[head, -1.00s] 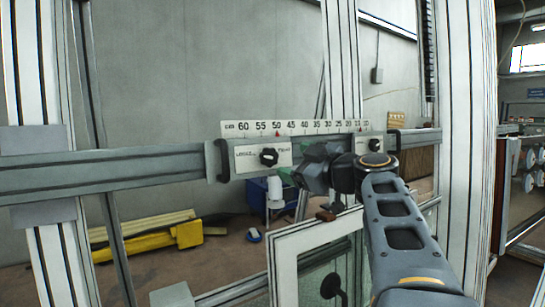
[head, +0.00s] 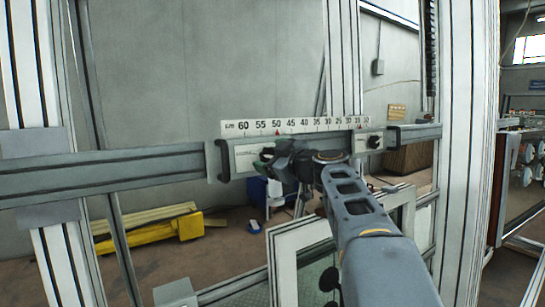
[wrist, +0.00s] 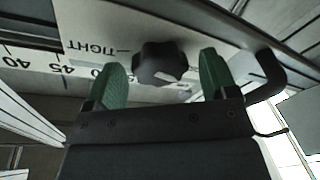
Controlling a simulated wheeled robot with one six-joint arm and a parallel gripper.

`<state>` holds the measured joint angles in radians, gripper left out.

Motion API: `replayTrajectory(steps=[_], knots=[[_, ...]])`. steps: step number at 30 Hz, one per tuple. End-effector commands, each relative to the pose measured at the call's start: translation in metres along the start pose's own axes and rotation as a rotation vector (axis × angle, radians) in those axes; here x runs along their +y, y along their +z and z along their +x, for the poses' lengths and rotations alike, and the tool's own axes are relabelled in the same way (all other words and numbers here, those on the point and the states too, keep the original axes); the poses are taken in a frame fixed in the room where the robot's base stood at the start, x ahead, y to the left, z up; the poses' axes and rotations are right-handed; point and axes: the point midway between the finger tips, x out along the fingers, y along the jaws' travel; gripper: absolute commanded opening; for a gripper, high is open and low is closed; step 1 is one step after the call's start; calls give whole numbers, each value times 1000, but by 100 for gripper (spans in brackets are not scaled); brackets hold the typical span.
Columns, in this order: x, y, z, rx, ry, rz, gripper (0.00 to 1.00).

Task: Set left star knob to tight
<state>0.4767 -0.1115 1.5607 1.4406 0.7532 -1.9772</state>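The left star knob is a dark lobed knob (wrist: 160,63) on a pale plate (wrist: 90,25) in the wrist view. The word TIGHT reads upside down on the plate, left of the knob. The knob lies between the two green fingertips of my gripper (wrist: 162,78), with a visible gap on each side. My gripper is open and not closed on it. In the head view my gripper (head: 268,160) is in front of the left plate (head: 245,150) and hides the left knob. The knob's pointer direction is not clear, and the LOOSE label is hidden.
A second dark knob (head: 375,142) sits on a plate at the right end of the rail (head: 130,170). A centimetre scale (head: 300,125) runs above the plates. A light window-like frame (head: 284,265) stands below, close to my arm.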

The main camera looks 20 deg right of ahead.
Motion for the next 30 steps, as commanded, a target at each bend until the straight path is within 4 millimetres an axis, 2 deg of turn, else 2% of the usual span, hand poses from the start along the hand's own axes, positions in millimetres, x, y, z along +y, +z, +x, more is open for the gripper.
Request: replayTrajectory(steps=[2,15,23,30], knots=[[0,0,0,0,0,0,72],[0,0,0,0,-1,0,30],[-1,2,0,4,6,34,30],[-3,5,0,14,32,179,30]])
